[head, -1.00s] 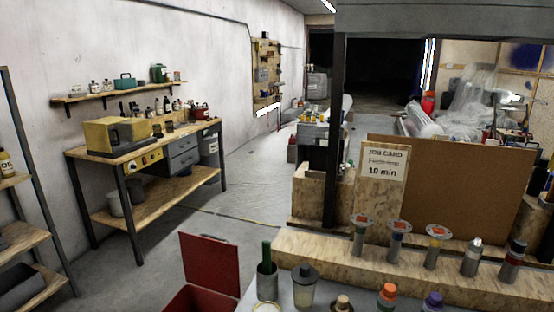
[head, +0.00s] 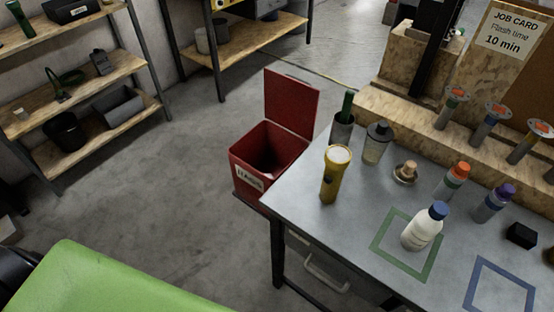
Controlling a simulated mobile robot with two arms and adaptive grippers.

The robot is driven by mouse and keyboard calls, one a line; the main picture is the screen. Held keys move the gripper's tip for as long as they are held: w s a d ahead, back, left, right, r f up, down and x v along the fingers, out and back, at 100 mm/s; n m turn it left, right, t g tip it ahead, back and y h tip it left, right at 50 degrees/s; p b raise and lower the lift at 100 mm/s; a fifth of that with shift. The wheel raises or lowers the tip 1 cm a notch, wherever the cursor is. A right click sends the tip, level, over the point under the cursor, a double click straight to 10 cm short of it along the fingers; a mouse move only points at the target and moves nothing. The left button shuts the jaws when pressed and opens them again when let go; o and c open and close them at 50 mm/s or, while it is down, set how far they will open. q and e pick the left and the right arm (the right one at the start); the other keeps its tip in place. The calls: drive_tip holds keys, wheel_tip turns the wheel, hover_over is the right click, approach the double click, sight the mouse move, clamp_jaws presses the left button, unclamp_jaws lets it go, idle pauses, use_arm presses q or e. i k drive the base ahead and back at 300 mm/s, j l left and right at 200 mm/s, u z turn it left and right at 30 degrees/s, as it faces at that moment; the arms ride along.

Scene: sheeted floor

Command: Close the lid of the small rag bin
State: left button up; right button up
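The small rag bin (head: 246,178) is a red box with a white label on its front. It stands beside the left edge of the grey table. Its red lid (head: 292,103) is open and stands upright at the back of the box. The dark inside of the bin shows. Part of its right side is hidden behind the table. Neither of my grippers is in view.
A grey table (head: 318,226) holds a yellow flashlight (head: 334,174), a white bottle with a blue cap (head: 424,227) and several other containers. A wooden shelf unit (head: 95,72) stands at the left. A green surface (head: 95,280) fills the lower left. The floor (head: 170,205) left of the bin is clear.

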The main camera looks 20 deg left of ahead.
sight(291, 102)
drive_tip(key=u, duration=2.3)
drive_tip(key=i+j, duration=0.15)
drive_tip(key=i, duration=0.35)
drive_tip(key=i+j+z, duration=0.15)
drive_tip(key=i, duration=0.3)
drive_tip(key=i+j, duration=0.2)
drive_tip(key=i, duration=0.3)
drive_tip(key=i+l+z, duration=0.35)
drive_tip(key=i+z, duration=0.15)
drive_tip(key=i+l+z, duration=0.15)
drive_tip(key=i+z, duration=0.35)
drive_tip(key=i+j+z, duration=0.1)
drive_tip(key=i+z, duration=0.4)
drive_tip(key=i+j+z, duration=0.25)
drive_tip(key=i+z, duration=0.45)
drive_tip(key=i, duration=0.4)
drive_tip(key=i+z, duration=0.25)
drive_tip(key=i, duration=0.35)
drive_tip(key=i+j+z, duration=0.2)
drive_tip(key=i, duration=0.4)
drive_tip(key=i+z, duration=0.1)
drive_tip(key=z, duration=3.55)
